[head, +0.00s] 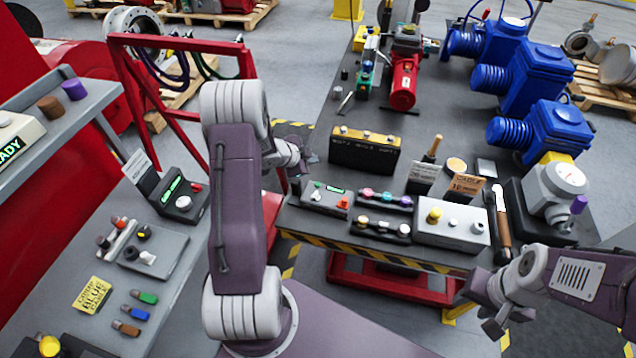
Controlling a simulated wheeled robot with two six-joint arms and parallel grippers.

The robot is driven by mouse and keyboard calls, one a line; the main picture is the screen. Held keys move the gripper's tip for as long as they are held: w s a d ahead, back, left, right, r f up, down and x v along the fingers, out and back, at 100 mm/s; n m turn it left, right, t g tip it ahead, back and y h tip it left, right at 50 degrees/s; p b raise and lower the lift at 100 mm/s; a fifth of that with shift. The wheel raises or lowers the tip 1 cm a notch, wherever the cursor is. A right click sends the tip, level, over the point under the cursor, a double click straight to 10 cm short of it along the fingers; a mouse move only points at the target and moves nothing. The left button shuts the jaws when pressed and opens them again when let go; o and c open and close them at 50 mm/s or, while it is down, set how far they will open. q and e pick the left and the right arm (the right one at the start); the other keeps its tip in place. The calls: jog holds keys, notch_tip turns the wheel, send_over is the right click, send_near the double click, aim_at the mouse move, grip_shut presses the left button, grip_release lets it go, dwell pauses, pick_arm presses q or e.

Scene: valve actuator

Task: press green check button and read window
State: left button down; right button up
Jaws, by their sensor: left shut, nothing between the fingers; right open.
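A grey box (327,203) near the front edge of the work table has a small green lit strip, a white knob and a red part; its writing is too small to read. A dark device (182,204) on the left bench has a green lit window (171,188), a pale knob and a red part. I cannot tell which of these carries the green check button. My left gripper (303,160) is shut and empty, above and behind the grey box's left end, partly hidden by its own wrist. My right gripper (488,312) is open and empty at the table's front right.
The work table (300,222) holds a black strip with coloured discs (384,198), a white box (452,222), a black case (364,152), upright cards and blue actuators (540,75). A "READY" display (10,150) stands on the left shelf. A red frame (185,42) stands behind my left arm.

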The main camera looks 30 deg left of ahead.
pick_arm(q)
jog(key=d, duration=0.2)
jog(key=b, duration=0.8)
send_over(316, 185)
notch_tip(316, 185, down, 8)
jog(key=shift+s+r, duration=0.1)
jog(key=shift+r, duration=0.05)
jog(key=shift+a+f+b, duration=0.1)
jog(key=shift+f+b, duration=0.2)
jog(key=shift+f, duration=0.2)
jog(key=shift+r, duration=0.1)
pick_arm(e)
notch_tip(316, 185, down, 9)
jog(key=d, duration=0.1)
jog(key=shift+d+r, duration=0.1)
jog(key=shift+d, duration=0.05)
pick_arm(q)
jog(key=shift+f, duration=0.4)
pick_arm(e)
jog(key=shift+w+f, duration=0.1)
jog(key=shift+f, duration=0.2)
